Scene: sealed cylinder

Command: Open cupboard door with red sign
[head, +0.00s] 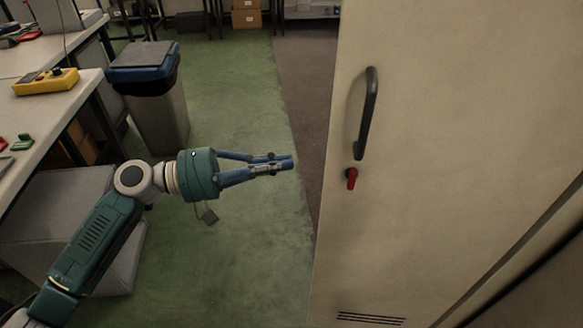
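A pale beige cupboard door (450,150) fills the right side of the head view and looks closed. It has a dark upright bar handle (369,113) near its left edge. A small red piece on a dark mount, like a key or latch (351,179), sits just below the handle. No red sign shows on the visible part of the door. My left gripper (284,162) is in front of the floor, left of the door, pointing right towards the handle area. Its fingertips are together with nothing between them, apart from the handle. My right gripper is not in view.
A bin with a blue-black lid (146,66) stands behind my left arm. Workbenches (62,103) run along the left, one with a yellow meter (46,81). A grey box (75,205) stands below. The green floor (235,95) is clear between bin and cupboard.

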